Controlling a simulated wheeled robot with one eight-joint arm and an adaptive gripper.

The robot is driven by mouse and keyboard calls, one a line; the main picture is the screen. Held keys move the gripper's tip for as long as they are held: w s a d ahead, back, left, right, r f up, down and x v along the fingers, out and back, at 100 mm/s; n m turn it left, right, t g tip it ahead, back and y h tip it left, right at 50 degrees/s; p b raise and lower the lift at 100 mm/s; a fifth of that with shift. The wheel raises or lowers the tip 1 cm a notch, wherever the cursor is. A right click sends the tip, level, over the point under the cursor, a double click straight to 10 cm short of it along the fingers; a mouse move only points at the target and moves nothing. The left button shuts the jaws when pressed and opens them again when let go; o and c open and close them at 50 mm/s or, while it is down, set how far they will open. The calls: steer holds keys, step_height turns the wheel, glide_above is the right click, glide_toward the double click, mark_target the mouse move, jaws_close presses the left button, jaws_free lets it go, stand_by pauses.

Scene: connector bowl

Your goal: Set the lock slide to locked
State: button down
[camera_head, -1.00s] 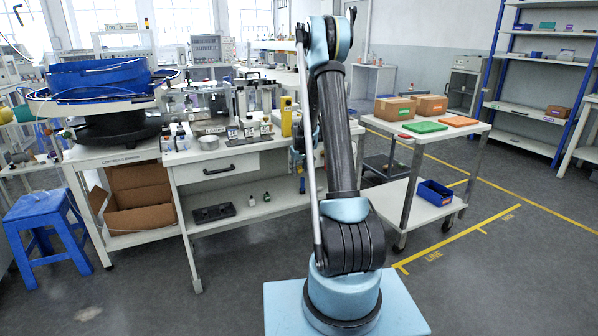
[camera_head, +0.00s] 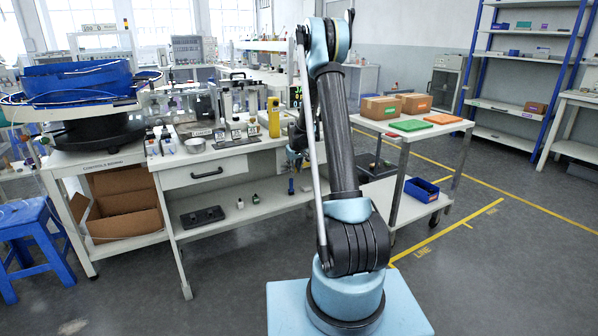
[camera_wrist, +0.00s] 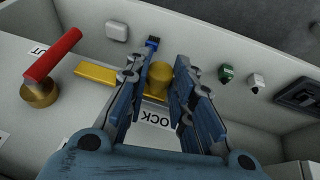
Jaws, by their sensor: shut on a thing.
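The lock slide is a flat yellow bar (camera_wrist: 95,73) with a round yellow knob (camera_wrist: 160,78), on a pale panel in the wrist view. The fingers cover part of the bar. In the head view my arm reaches toward the bench, and the slide cannot be made out there.
The white bench (camera_head: 215,172) and a cart with boxes (camera_head: 410,138) stand ahead; the right floor is open.

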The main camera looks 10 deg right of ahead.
steer(key=shift+w+d, duration=0.1)
steer(key=shift+d, duration=0.2)
steer(key=c, duration=1.4)
jaws_free()
steer(key=shift+a, duration=0.1)
steer(key=v, duration=1.2)
steer(key=shift+f, duration=0.1)
